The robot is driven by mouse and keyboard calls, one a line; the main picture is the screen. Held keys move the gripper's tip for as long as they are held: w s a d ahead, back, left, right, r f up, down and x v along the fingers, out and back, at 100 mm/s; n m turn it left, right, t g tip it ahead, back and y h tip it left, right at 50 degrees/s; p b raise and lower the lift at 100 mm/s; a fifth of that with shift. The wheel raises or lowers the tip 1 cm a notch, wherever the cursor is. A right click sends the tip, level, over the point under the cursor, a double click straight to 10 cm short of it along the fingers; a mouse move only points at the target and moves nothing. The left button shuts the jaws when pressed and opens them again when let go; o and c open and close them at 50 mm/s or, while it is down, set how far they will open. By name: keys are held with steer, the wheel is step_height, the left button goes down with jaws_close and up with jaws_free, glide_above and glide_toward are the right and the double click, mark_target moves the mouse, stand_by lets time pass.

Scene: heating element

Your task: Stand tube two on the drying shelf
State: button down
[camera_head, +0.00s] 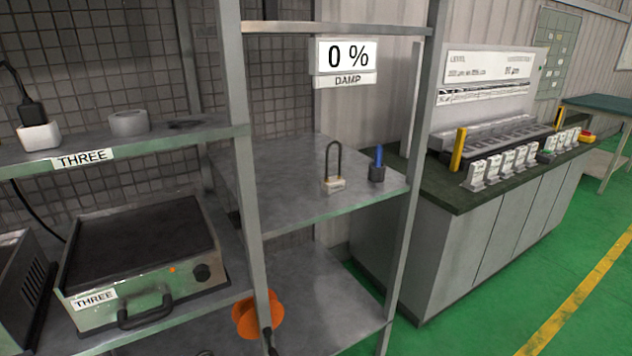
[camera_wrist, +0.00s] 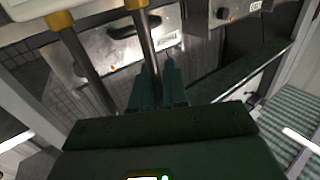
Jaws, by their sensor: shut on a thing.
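In the wrist view my gripper (camera_wrist: 158,80) is shut on a grey metal tube (camera_wrist: 147,50). It grips one of two long legs with yellow collars, which run from a pale block at the upper left. The tube's far end and any number on it are hidden. Neither my gripper nor this tube shows in the head view. A grey shelf board (camera_head: 285,205) lies below a hanging sign (camera_head: 346,62) reading "0 % DAMP"; no label names it the drying shelf. A tall dark loop on a pale base (camera_head: 334,183) stands on it, with a blue item in a dark cup (camera_head: 377,166) to its right.
Posts (camera_head: 244,150) frame the shelves. A hot plate marked THREE (camera_head: 140,255) sits at left, its orange lamp lit. An orange object (camera_head: 258,315) is on the lower board. A bench (camera_head: 500,185) stands at right. The damp shelf's left and back parts are bare.

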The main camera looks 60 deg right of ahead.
steer(key=r+p, duration=0.2)
steer(key=r, duration=0.1)
steer(key=shift+s+a+r, duration=0.15)
steer(key=shift+a+r, duration=0.05)
steer(key=shift+r, duration=0.05)
steer(key=shift+d, duration=0.15)
stand_by(0.6)
